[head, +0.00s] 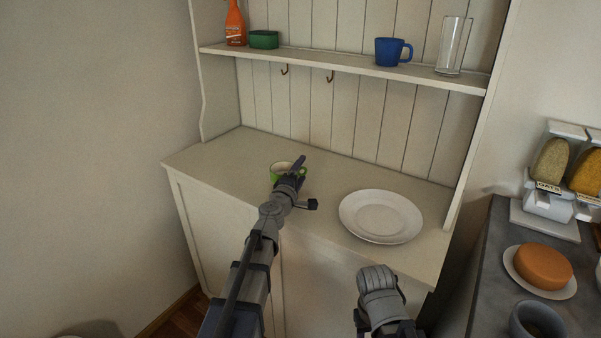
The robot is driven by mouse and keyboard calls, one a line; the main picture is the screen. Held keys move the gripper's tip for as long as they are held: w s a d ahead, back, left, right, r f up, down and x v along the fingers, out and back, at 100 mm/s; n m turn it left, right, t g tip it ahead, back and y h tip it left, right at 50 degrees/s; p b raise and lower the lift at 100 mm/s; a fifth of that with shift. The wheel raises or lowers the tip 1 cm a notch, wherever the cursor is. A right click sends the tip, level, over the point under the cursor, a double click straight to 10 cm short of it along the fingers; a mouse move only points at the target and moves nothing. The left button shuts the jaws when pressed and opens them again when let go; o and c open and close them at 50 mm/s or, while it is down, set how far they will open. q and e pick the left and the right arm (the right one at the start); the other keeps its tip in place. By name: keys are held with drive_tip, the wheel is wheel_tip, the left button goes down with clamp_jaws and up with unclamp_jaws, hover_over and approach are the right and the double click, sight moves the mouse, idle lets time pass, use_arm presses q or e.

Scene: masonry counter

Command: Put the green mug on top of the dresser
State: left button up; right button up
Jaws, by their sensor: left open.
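The green mug (279,169), with a pale inside, stands on the counter of the cream dresser (222,154), left of the white plate. My left gripper (297,169) is open at the mug's right side, with a dark finger showing over its rim. The gripper hides part of the mug, and I cannot tell whether they touch. Part of my right arm shows at the bottom, in front of the dresser, but its gripper fingers do not show.
A white plate (381,216) lies on the dresser counter. The shelf above holds an orange bottle (235,25), a green bowl (264,40), a blue mug (389,52) and a clear glass (453,47). A dark counter at right holds dispensers and an orange cheese-like round (543,266).

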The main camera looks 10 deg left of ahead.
use_arm(q)
drive_tip(key=shift+r, duration=0.1)
drive_tip(key=shift+s+r, duration=0.1)
drive_tip(key=s, duration=0.8)
drive_tip(key=s+a, duration=0.1)
drive_tip(key=s, duration=0.2)
drive_tip(key=shift+s, duration=0.4)
